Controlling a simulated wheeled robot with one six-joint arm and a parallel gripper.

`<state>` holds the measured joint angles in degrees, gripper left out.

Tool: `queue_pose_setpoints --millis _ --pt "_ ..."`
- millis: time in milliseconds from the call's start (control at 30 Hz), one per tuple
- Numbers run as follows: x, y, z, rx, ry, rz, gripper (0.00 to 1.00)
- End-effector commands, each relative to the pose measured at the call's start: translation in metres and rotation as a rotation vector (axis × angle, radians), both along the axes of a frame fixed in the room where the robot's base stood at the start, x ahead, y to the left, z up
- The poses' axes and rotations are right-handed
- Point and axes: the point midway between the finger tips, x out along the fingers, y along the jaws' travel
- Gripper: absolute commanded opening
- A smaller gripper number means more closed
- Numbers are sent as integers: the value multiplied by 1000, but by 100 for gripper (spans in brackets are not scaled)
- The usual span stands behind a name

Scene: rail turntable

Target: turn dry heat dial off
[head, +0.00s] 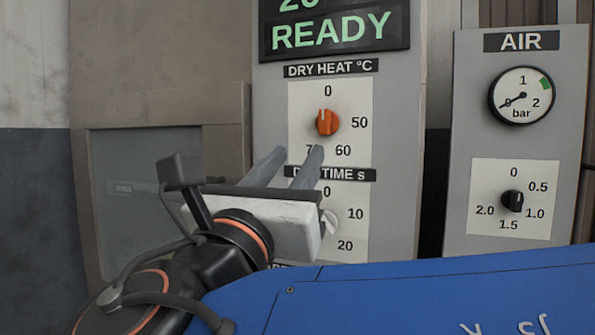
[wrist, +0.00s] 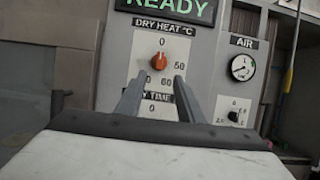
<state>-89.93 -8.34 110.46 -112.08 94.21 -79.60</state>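The dry heat dial (head: 327,122) is an orange knob on a white plate, under the label DRY HEAT °C. Its pale mark points up at 0. The numbers 50 and 60 show beside it, and another at lower left is partly hidden by a finger. My gripper (head: 294,158) is just below the dial, its two grey fingers apart with nothing between them. In the wrist view the orange dial (wrist: 159,62) shows beyond the open fingertips (wrist: 158,84). I see no contact with the dial.
A lit READY display (head: 332,30) is above the dial. The dry time dial (head: 329,222) below is partly hidden by my gripper. To the right, the AIR panel holds a gauge (head: 521,95) and a black knob (head: 512,201). A blue surface (head: 400,300) fills the bottom front.

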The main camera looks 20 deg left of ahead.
Motion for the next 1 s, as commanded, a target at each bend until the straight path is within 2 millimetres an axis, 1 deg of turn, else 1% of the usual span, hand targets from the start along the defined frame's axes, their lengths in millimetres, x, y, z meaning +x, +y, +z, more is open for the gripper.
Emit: queue_pose_setpoints --millis 33,100,233,400,667,767,867,967,1000 --pt "-6 1 -3 -1 0 3 34" --pt "-13 1 -5 -1 0 3 34" --pt "-20 1 -9 -1 0 2 34" --pt "-24 0 -10 0 0 0 34" --pt "-23 0 -10 0 1 -1 34" --pt "-14 -7 -14 9 20 -9 34" --pt "9 -24 -26 35 67 -35 34" --pt "40 -52 -45 83 143 -75 34" --pt "53 -65 -54 108 175 -94 34"
